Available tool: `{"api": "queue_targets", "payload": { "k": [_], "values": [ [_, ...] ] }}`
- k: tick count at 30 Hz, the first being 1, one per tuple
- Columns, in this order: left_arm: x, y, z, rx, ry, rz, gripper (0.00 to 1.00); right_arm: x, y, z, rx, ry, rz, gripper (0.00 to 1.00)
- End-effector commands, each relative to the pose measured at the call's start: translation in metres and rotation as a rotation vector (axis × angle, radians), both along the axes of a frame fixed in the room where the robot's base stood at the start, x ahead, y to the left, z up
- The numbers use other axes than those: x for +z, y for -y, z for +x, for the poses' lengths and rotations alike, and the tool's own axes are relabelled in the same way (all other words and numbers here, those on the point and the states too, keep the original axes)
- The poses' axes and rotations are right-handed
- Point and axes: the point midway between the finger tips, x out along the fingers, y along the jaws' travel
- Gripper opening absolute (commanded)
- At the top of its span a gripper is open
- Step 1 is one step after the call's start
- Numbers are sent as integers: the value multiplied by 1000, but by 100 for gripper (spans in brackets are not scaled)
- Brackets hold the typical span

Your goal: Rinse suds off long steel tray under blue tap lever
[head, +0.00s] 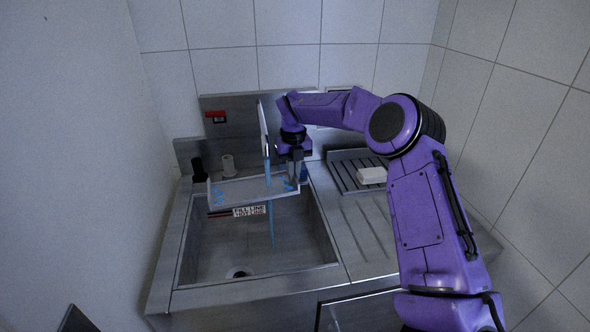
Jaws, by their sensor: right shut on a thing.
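The long steel tray (240,188) is held nearly level over the back part of the sink basin (215,250). My right gripper (295,172) is shut on the tray's right end. A pale upright spout (263,125) stands at the back, and a blue stream of water (271,220) shows around the tray and falls into the basin. Blue patches lie on the tray's left and right ends; I cannot tell whether they are water or suds. A blue tap lever cannot be made out clearly, as my right arm covers that area. My left gripper is out of view.
A red lever (215,115) is on the backsplash at left. A black bottle (199,170) and a grey cup (228,165) stand at the back left. A white block (371,175) lies on the ribbed drainer (345,172). A label hangs below the tray.

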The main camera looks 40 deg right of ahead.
Motion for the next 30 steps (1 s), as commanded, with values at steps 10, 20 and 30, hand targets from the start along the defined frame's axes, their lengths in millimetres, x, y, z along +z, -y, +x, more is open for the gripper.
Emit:
{"api": "queue_targets", "payload": {
  "k": [10,20,30],
  "values": [
    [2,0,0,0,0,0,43,-1,2,2,0,0,1,0],
    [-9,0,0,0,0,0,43,-3,-4,-5,0,2,4,0],
    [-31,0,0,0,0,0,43,-3,-22,-33,-1,1,3,0]
  ]
}}
